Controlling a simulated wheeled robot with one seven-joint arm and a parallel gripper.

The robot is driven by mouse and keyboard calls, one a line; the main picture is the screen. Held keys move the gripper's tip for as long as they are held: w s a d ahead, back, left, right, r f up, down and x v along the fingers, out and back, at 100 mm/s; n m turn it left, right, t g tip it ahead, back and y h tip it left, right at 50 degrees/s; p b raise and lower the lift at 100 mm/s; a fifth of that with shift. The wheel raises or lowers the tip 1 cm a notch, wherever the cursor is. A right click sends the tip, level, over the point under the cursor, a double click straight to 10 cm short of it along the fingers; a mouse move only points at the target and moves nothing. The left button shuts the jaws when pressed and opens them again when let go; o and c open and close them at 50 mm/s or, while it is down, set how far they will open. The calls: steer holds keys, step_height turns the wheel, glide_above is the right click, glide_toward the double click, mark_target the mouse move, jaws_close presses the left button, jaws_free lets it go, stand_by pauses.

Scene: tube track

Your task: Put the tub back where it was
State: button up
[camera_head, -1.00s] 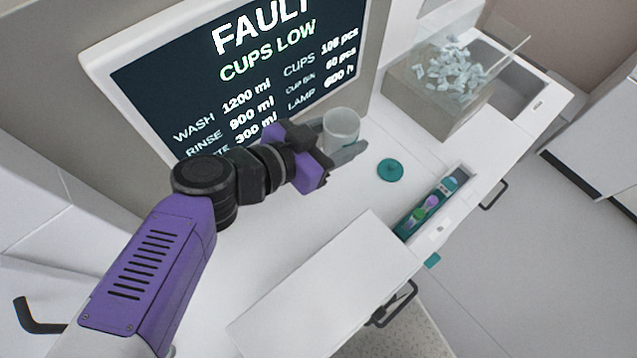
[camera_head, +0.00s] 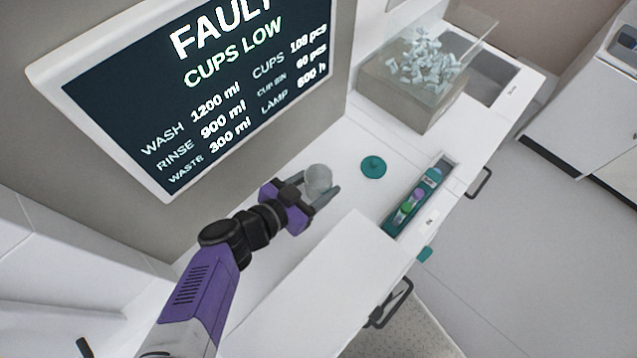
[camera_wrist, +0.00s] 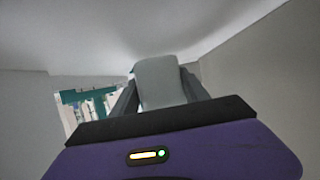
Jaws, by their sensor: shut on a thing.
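The tub (camera_head: 319,179) is a small pale grey, round container. My gripper (camera_head: 325,195) is shut on it, with one finger on each side, at the white counter (camera_head: 345,150) below the screen. In the wrist view the tub (camera_wrist: 160,82) fills the space between the two dark fingers (camera_wrist: 162,92). I cannot tell whether its base touches the counter. A flat teal disc (camera_head: 373,167), like a lid, lies on the counter just right of the tub, apart from it.
A bin of pale pieces (camera_head: 425,65) stands at the back right. An open narrow drawer (camera_head: 430,200) holds teal, green and purple items. A raised white box top (camera_head: 335,285) is in front of my gripper. The screen (camera_head: 200,90) reads "FAULT, CUPS LOW".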

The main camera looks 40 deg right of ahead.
steer(key=shift+f, duration=0.55)
steer(key=o, duration=1.4)
steer(key=shift+f, duration=0.1)
steer(key=shift+c, duration=0.2)
steer(key=b+v, duration=0.3)
steer(key=v, duration=0.9)
steer(key=shift+s, duration=0.15)
